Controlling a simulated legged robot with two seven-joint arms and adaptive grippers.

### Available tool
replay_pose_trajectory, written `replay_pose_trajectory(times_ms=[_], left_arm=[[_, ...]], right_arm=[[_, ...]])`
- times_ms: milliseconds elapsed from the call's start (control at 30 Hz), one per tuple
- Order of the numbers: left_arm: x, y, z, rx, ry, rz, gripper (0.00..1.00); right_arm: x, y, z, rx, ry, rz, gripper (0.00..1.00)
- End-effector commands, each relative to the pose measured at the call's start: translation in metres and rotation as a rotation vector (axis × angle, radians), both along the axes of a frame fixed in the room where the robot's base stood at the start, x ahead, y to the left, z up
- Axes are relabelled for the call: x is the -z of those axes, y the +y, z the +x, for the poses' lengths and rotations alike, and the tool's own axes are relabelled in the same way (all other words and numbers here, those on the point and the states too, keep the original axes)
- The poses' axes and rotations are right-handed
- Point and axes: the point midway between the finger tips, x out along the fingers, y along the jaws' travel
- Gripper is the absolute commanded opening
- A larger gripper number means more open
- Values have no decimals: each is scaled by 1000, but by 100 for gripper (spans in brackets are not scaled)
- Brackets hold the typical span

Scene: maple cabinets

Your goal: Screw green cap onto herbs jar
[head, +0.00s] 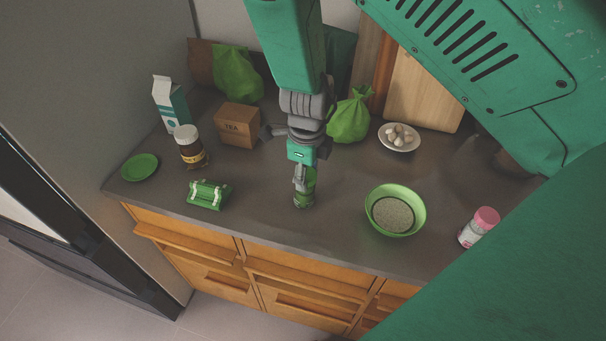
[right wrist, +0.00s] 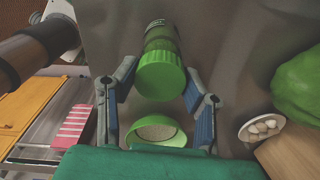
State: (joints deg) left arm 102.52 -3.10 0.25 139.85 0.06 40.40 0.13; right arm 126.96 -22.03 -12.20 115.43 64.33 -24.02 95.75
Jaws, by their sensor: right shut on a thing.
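The green cap (right wrist: 160,76) has a ribbed edge and sits between the two fingers of my right gripper (right wrist: 159,88) in the right wrist view. The herbs jar (right wrist: 160,38), with greenish contents, lies in line beyond the cap, its far end dark. Whether the cap is threaded on cannot be told. In the head view my right gripper (head: 300,180) points down over the herbs jar (head: 304,199), which stands upright on the counter near its front. The gripper is shut on the cap and covers most of it there. My left gripper is out of view.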

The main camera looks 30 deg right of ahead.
Motion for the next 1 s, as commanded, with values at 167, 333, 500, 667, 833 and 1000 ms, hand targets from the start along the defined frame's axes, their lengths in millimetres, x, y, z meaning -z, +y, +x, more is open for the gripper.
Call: replay_pose_trajectory(times_ms=[167,333,500,667,833,1000], left_arm=[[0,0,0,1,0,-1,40],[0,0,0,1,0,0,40],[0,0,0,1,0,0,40],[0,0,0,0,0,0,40],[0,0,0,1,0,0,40],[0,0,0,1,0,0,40]], right_arm=[[1,1,0,40,1,-10,12],[2,4,0,263,0,-13,11],[2,5,0,461,0,-13,11],[3,5,-1,516,-1,-13,11],[3,4,-1,515,-1,-13,11],[3,3,0,514,-2,-13,62]])
